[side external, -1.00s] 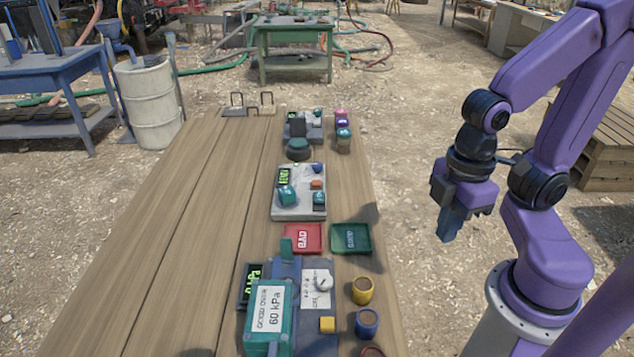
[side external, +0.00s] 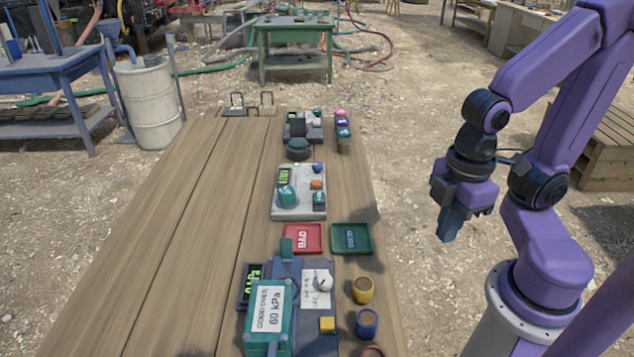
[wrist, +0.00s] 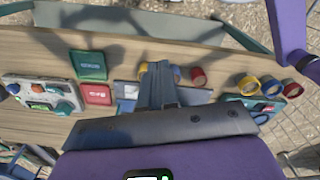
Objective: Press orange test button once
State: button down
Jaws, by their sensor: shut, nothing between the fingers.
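The orange button (side external: 317,184) is a small block on the right half of the pale test panel (side external: 287,212), which lies mid-bench in the side view. A green display (side external: 285,176), a blue knob (side external: 318,168) and teal parts share that panel. In the wrist view the panel (wrist: 22,79) is at the far left. My gripper (side external: 448,233) is shut and empty, raised and pointing down off the bench's right edge, well apart from the button. Its fingers (wrist: 160,88) show in the wrist view, hiding part of the bench behind them.
A red tray (side external: 302,232) and a green tray (side external: 342,227) lie in front of the panel. A teal device marked 60 kPa (side external: 269,305), a yellow cup (side external: 362,285) and a blue cup (side external: 367,318) stand nearer. The bench's left side (side external: 190,230) is clear.

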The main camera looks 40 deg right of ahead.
jog(key=w+a+f+m+t+y, duration=0.15)
jog(key=w+a, duration=0.25)
jog(key=w, duration=0.7)
jog(key=m+t+h, duration=0.2)
jog(key=m+t, duration=0.1)
jog(key=t, duration=0.5)
send_over(318, 184)
notch_tip(318, 184, down, 3)
jog(key=shift+r+g, duration=0.1)
jog(key=shift+g, duration=0.15)
jog(key=shift+f, duration=4.45)
jog(key=shift+f, duration=0.15)
jog(key=shift+f, duration=0.3)
